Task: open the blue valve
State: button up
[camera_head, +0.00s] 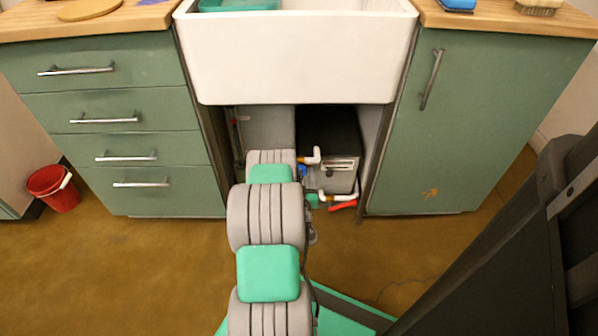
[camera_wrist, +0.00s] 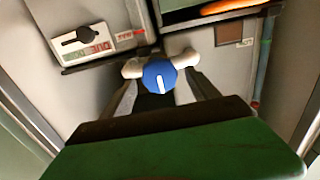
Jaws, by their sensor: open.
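The blue valve (camera_wrist: 159,75) is a round, faceted knob with a white line running nearly upright in the wrist view. White pipe fittings (camera_wrist: 131,68) stick out on both sides of it. My gripper (camera_wrist: 162,90) is open, with one dark finger on each side below the knob. The knob appears at or just beyond the fingertips, between them. I cannot tell whether a finger touches it. In the head view a small blue patch (camera_head: 304,171), probably the valve, shows beside my arm under the sink; my fingers are hard to make out there.
A grey-and-black box (camera_head: 331,150) stands in the open bay under the white sink (camera_head: 296,50). A red handle (camera_head: 343,206) lies near its front, by white piping. Green cabinets (camera_head: 465,130) bound the bay. A panel (camera_wrist: 95,42) with a black lever is close by.

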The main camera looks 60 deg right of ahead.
jog(key=shift+x, duration=1.15)
jog(key=shift+c, duration=0.4)
jog(key=c, duration=1.2)
